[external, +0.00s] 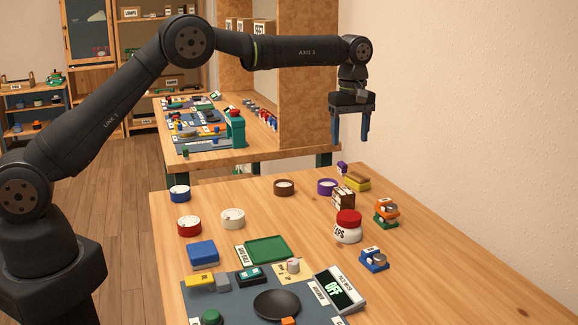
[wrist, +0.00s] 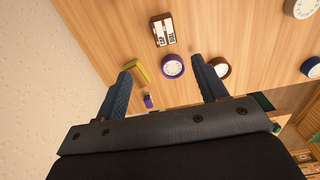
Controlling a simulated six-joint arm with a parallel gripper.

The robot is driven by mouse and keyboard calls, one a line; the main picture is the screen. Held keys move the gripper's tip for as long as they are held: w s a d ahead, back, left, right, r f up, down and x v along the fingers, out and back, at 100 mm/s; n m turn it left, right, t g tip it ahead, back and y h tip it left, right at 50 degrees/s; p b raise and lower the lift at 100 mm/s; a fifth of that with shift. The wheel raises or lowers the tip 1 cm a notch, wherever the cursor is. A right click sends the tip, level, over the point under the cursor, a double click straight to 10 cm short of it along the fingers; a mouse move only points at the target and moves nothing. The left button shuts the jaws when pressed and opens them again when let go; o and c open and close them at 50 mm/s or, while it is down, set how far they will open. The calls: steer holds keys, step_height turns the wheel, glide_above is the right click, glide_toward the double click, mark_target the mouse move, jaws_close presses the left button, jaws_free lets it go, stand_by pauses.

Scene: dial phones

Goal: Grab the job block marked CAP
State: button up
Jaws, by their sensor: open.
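No block can be clearly read as marked CAP. A brown block with white lettered labels (external: 343,197) stands at the far right of the table; it also shows at the top of the wrist view (wrist: 163,30), its print too small to read surely. A small purple block (external: 342,168) with a pale mark lies behind it, seen near the left finger in the wrist view (wrist: 148,102). My gripper (external: 349,138) is open and empty, pointing down, well above the table's far end.
A purple-rimmed dial (external: 327,187), a yellow block (external: 357,184) and a brown dial (external: 284,187) are close by. A red-lidded jar (external: 348,227) and an orange-green stack (external: 386,213) stand nearer. A wall is at right. The near table's right front is clear.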

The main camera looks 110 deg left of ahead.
glide_toward(344, 190)
steer(key=f, duration=0.5)
steer(key=shift+w+f, duration=0.15)
steer(key=shift+w, duration=0.2)
steer(key=shift+s+d+f, duration=0.1)
steer(key=shift+s+f, duration=0.05)
steer(key=shift+f, duration=1.2)
steer(key=shift+s+d+f, duration=0.1)
steer(key=shift+s+f, duration=0.05)
steer(key=shift+f, duration=1.15)
steer(key=c, duration=1.1)
